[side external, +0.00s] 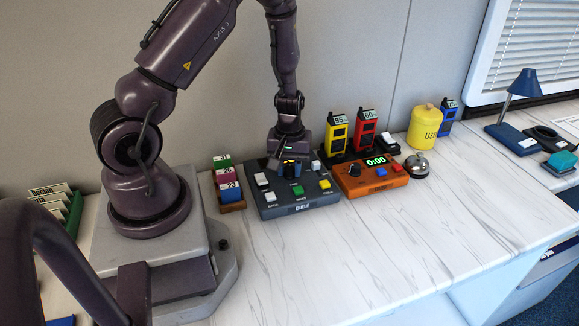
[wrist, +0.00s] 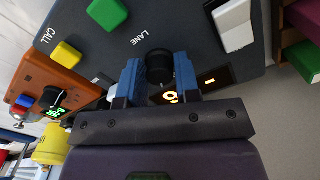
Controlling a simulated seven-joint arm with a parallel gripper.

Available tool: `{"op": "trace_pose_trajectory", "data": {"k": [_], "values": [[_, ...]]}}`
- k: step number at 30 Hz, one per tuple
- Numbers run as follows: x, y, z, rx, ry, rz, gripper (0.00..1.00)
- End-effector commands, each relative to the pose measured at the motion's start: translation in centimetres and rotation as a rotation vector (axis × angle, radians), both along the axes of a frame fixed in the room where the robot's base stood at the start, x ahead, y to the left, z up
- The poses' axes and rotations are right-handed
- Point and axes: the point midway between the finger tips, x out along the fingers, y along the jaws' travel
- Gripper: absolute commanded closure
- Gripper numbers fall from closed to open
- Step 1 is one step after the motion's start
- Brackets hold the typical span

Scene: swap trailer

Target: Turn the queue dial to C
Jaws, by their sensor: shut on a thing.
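The dark grey console (side external: 290,209) stands on the counter in front of the wall, with green, yellow and white buttons. My gripper (side external: 291,169) reaches down over its back part. In the wrist view, my gripper's blue fingers (wrist: 159,78) are shut on a black round dial (wrist: 160,67), one on each side. An orange-lit display (wrist: 208,82) lies just beyond the dial, partly covered by the fingers. The display's characters are only partly visible, so the dial's setting cannot be read. "LANE" and "CALL" are printed on the console.
An orange timer box (side external: 370,181) with a green display stands close on the right. A silver bell (side external: 417,165), a yellow canister (side external: 424,127) and red and yellow pagers are beyond it. A rack of numbered cards (side external: 228,189) sits close on the left. The front counter is clear.

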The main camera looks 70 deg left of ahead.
Motion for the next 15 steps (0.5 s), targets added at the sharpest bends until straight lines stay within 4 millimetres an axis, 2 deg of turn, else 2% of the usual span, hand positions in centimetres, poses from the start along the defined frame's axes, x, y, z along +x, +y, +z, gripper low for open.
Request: {"op": "trace_pose_trajectory", "data": {"k": [3,4,7,15], "values": [[0.02,0.11,0.09,0.002,-0.002,0.002,0.93],[0.02,0.11,0.09,0.002,-0.002,0.003,0.68],[0.02,0.10,0.07,0.001,-0.002,0.003,0.45],[0.02,0.04,0.08,0.001,0.000,0.002,0.44]]}}
